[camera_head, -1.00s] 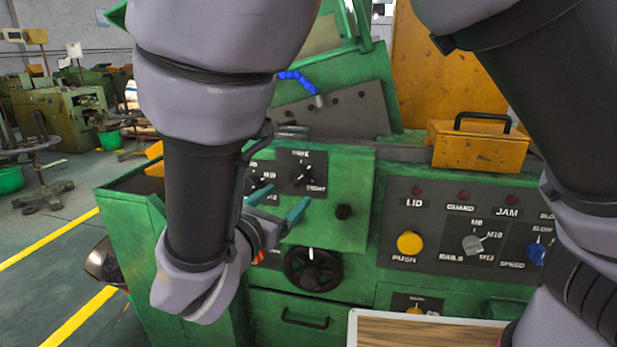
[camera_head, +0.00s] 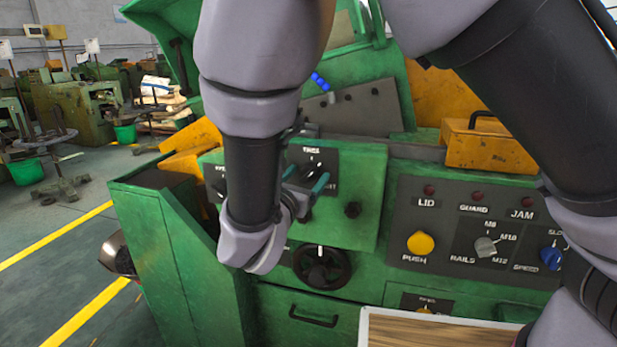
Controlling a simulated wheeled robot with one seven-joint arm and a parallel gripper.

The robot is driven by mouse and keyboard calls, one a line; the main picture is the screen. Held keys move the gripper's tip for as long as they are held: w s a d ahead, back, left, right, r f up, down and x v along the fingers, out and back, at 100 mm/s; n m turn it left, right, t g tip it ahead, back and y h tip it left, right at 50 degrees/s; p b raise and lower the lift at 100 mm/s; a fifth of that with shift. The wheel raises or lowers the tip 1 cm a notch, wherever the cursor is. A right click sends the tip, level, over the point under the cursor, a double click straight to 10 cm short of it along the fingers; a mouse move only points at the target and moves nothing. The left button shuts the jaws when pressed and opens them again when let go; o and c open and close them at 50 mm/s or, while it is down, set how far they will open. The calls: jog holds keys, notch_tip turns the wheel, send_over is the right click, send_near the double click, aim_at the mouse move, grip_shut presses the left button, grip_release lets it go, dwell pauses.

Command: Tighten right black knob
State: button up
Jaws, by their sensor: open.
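The right black knob (camera_head: 314,167) sits on a dark plate on the green machine's upper front panel, with a label ending in "HT" beside it. My gripper (camera_head: 306,177) is open, its two teal fingers pointing at this plate. The fingertips overlap the knob's lower part in the picture; I cannot tell whether they touch it. Nothing shows between the fingers. My forearm covers most of the left dial plate (camera_head: 219,180).
A small black knob (camera_head: 352,209) sticks out right of the plate, and a black handwheel (camera_head: 321,267) lies below. A control panel (camera_head: 400,225) with a yellow push button (camera_head: 421,243) is to the right. A wood-topped tray (camera_head: 430,332) stands in front.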

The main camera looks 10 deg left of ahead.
grip_shut()
jog(key=shift+m, duration=0.4)
jog(key=m, duration=0.2)
jog(key=shift+m, duration=0.4)
jog(key=m, duration=0.3)
jog(key=shift+m+g, duration=0.3)
jog(key=m, duration=0.3)
jog(key=shift+d, duration=0.1)
jog(key=shift+m+y, duration=0.4)
jog(key=shift+m, duration=1.5)
